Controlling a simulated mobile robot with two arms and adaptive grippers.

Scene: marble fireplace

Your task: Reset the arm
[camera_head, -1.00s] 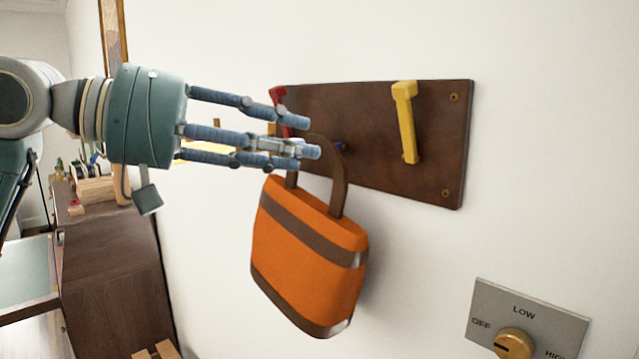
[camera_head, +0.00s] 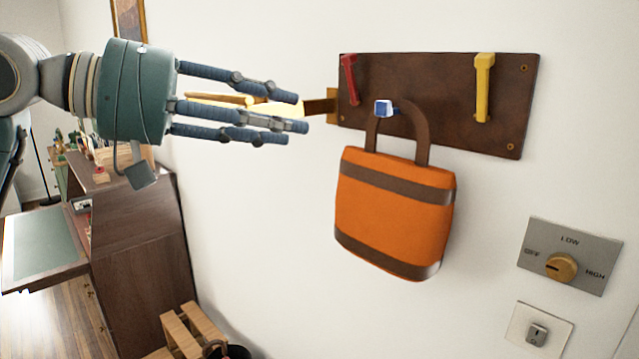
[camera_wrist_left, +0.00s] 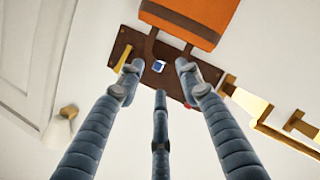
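My left gripper (camera_head: 295,113) reaches in from the left in the head view, with its blue jointed fingers spread and nothing between them. In the left wrist view the fingers (camera_wrist_left: 158,80) also stand apart and empty. An orange bag (camera_head: 395,215) with brown bands hangs by its brown handle from the blue hook (camera_head: 384,107) on a dark wooden hook board (camera_head: 440,95). The bag is to the right of the fingers, apart from them. It also shows in the left wrist view (camera_wrist_left: 195,15). My right gripper is not in view.
The board also has a red hook (camera_head: 349,78) and a yellow hook (camera_head: 482,88). A dial plate (camera_head: 570,256) and a small switch (camera_head: 537,334) are on the wall at lower right. A wooden desk (camera_head: 140,250) stands at left. A lit wall fixture is behind the fingers.

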